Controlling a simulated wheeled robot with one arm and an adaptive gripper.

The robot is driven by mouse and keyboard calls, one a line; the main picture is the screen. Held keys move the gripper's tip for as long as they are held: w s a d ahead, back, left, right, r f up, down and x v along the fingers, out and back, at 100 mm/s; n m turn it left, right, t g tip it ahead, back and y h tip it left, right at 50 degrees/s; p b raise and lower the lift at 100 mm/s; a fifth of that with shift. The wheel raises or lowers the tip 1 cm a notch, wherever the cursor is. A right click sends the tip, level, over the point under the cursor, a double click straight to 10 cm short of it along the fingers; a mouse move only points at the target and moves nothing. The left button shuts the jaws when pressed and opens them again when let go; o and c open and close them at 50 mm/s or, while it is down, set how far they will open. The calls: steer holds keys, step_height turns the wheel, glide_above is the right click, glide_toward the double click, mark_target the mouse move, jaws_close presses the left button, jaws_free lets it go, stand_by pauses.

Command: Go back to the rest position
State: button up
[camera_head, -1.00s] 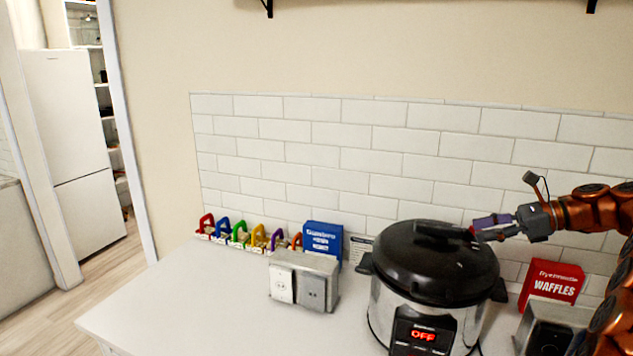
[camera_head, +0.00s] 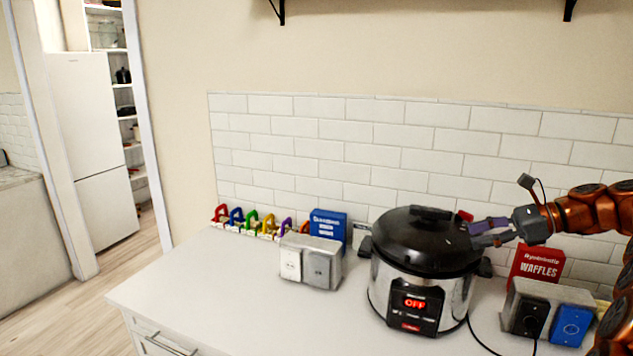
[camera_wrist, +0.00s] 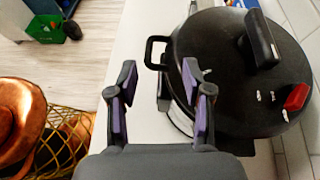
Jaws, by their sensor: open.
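My gripper (camera_head: 482,234) is at the right in the head view, in front of the right side of the black lid of a pressure cooker (camera_head: 405,285). In the wrist view my gripper (camera_wrist: 160,100) has its two purple-padded fingers spread apart with nothing between them. The cooker's black lid (camera_wrist: 220,50) fills the right of that view, with its handle and a red valve on top. The lid is on the cooker, and its display reads OFF. I cannot tell from the head view whether a finger touches the lid.
On the white counter (camera_head: 200,285) stand a grey socket box (camera_head: 322,266), a blue box (camera_head: 328,224), several coloured padlock-like items (camera_head: 250,222), a red waffles box (camera_head: 537,262) and a box with black and blue faces (camera_head: 548,312). The counter's left front is clear. A shelf hangs above.

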steer(key=s+a+f+n+g+h, duration=0.25)
steer(key=s+a+n, duration=0.25)
steer(key=s+a, duration=0.4)
steer(key=s+a+f+n+g+h, duration=0.25)
steer(key=s+a+n, duration=0.35)
steer(key=a, duration=0.6)
steer(key=s+d+f+n+h, duration=0.1)
steer(key=s+f+n+h, duration=0.1)
steer(key=s, duration=0.6)
steer(key=s+d+f+n+h, duration=0.1)
steer(key=s+f+n+h, duration=0.2)
steer(key=s+f, duration=0.3)
steer(key=s+d+f+n+g+h, duration=0.1)
steer(key=s+n, duration=0.4)
steer(key=s, duration=0.7)
step_height(320, 180, down, 3)
steer(key=shift+d+r+h, duration=0.1)
steer(key=shift+d+h, duration=0.4)
steer(key=shift+h, duration=0.2)
steer(key=shift+c, duration=1.1)
